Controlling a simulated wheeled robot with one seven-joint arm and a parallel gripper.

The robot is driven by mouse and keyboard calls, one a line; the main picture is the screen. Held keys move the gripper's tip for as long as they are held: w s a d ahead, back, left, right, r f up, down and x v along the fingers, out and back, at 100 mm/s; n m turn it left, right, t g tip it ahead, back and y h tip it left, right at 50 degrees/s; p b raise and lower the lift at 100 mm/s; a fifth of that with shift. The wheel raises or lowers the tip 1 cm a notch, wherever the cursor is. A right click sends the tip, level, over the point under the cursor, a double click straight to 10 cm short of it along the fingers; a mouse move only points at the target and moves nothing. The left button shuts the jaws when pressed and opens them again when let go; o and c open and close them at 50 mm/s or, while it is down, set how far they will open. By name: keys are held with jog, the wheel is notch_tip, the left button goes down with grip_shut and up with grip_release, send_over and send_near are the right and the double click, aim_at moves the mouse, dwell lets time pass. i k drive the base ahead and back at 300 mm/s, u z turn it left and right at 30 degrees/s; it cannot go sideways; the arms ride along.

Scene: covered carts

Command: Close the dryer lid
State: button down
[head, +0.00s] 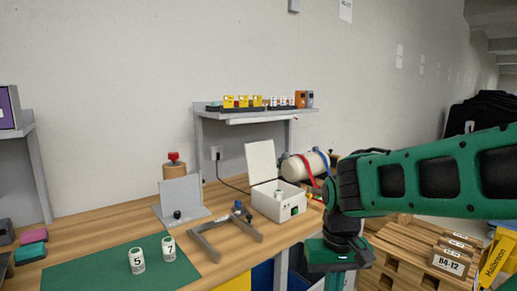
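The dryer (279,202) is a small white box on the wooden bench. Its white lid (261,162) stands open, nearly upright along the back of the box. A white, green-topped vial (279,192) shows inside the open box. My green arm reaches in from the right and bends downward at a dark joint. The green end piece, which looks like my gripper (338,256), is right of and below the dryer, apart from it. Its fingers cannot be made out, so its opening and any contents are hidden.
A grey bracket (228,240) lies left of the dryer. Two numbered vials (168,246) stand on a green mat (100,268). A shelf (255,117) with small boxes is behind.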

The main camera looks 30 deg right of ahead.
aim_at(260, 156)
jog(key=k, duration=1)
jog(key=z, duration=0.4)
jog(key=i, duration=0.6)
jog(key=z, duration=0.45)
jog(key=i, duration=1.1)
jog(key=u, duration=0.65)
jog(key=i, duration=0.5)
jog(key=u, duration=0.3)
